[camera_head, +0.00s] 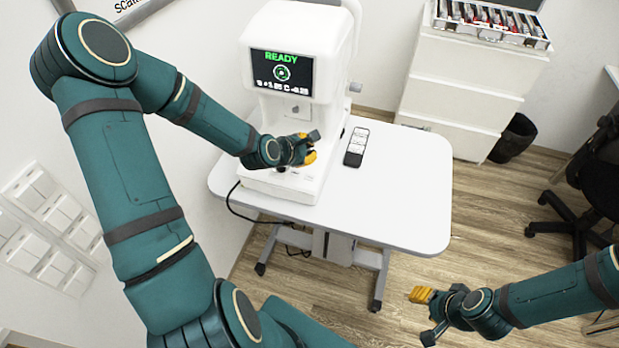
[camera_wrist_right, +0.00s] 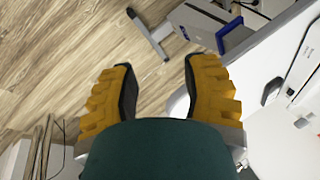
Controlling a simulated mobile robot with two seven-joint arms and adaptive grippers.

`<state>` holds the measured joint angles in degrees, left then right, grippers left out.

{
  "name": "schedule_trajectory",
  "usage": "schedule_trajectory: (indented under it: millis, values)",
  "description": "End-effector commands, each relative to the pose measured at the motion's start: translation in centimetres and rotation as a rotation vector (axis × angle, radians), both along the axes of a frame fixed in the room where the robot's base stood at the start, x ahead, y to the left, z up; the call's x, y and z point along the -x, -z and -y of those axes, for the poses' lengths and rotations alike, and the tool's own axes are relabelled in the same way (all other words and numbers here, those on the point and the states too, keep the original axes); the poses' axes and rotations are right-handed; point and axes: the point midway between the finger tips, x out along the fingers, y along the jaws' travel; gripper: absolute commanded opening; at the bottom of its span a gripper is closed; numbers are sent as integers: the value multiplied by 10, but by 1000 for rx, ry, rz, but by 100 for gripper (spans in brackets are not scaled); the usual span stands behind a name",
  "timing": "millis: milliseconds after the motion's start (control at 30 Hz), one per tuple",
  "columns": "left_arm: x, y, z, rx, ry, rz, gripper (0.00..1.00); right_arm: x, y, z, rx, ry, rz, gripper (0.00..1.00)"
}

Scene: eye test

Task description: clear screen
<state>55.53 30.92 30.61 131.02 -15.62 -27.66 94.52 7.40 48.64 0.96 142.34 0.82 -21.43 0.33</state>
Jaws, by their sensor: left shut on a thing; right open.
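The eye test machine (camera_head: 278,112) stands on the white table toward its left side. Its screen (camera_head: 282,73) is lit and shows green "READY", a round green mark and a row of small white signs below. My left gripper (camera_head: 308,148) is low at the front of the machine, below the screen, over its base. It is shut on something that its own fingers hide. My right gripper (camera_head: 425,316) is open and empty, off the table's front right corner above the floor. Its two yellow-padded fingers stand apart in the right wrist view (camera_wrist_right: 158,78).
A dark and white remote-like object (camera_head: 355,146) lies on the table (camera_head: 408,190) right of the machine. The table's right part is clear. A white drawer cabinet (camera_head: 462,75) with an open lens case (camera_head: 492,22) stands behind. A black chair (camera_head: 590,185) is at the right.

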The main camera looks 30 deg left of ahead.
Motion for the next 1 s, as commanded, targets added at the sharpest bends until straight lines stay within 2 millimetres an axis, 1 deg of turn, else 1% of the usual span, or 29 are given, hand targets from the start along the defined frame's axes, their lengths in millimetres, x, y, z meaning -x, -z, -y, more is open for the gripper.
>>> schedule_trajectory:
  millis: [33, 167, 400, 533, 700, 1000]
  values:
    - [-1, 8, 0, 0, 1, -1, 0, 1, 7, 0, 0, -2, -3, 47]
    - [-2, 23, -1, -1, 1, 0, 0, 5, 22, -1, -1, -8, -11, 47]
    - [-7, 56, -2, -1, 1, 0, 0, 14, 51, -3, -6, -25, -31, 47]
    - [-9, 70, -2, 1, 0, -2, 0, 17, 60, -3, -8, -30, -39, 47]
    - [-10, 79, -3, 1, -1, 0, 0, 20, 66, -4, -10, -35, -45, 47]
    - [-11, 78, -3, 0, 0, 0, 0, 20, 65, -4, -9, -36, -45, 47]
